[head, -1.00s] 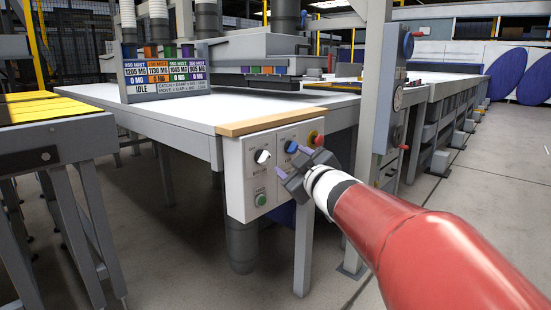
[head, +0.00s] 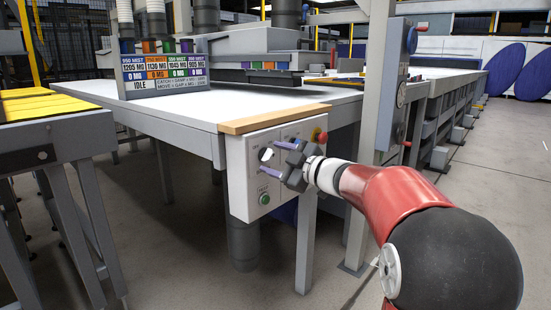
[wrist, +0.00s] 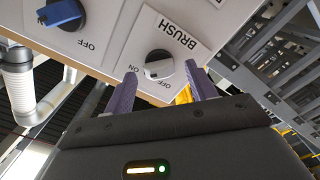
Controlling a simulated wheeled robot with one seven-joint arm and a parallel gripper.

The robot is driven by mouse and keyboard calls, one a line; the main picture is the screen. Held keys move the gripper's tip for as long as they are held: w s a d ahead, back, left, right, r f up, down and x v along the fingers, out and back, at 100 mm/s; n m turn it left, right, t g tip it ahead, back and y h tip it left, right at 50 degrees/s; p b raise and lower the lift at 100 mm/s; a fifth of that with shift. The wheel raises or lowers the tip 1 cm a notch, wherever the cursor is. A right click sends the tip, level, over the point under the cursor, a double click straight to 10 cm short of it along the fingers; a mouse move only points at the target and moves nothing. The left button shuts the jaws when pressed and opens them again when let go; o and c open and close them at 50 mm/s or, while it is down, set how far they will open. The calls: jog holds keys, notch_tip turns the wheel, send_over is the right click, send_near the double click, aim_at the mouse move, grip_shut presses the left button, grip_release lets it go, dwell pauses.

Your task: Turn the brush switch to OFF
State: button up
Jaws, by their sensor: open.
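The brush switch (head: 265,154) is a black round knob with a white bar handle on the white control panel (head: 240,185). In the wrist view the knob (wrist: 158,64) sits beside the word BRUSH. Its white bar lies nearly across the picture, with one end near the ON mark; the OFF mark is partly hidden. My gripper (head: 269,157) is open in front of the panel. In the wrist view its two purple fingers (wrist: 161,73) stand either side of the knob, with gaps and no visible contact.
A blue switch (wrist: 62,14) is beside the brush switch. A green button (head: 265,199) is below it and a red button (head: 321,135) is at the panel's right end. A wooden strip (head: 275,118) edges the table above. A grey post (head: 378,90) stands to the right.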

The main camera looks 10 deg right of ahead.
jog(key=shift+w+a, duration=0.15)
jog(key=shift+w, duration=0.05)
jog(key=shift+c, duration=0.3)
jog(key=c, duration=0.9)
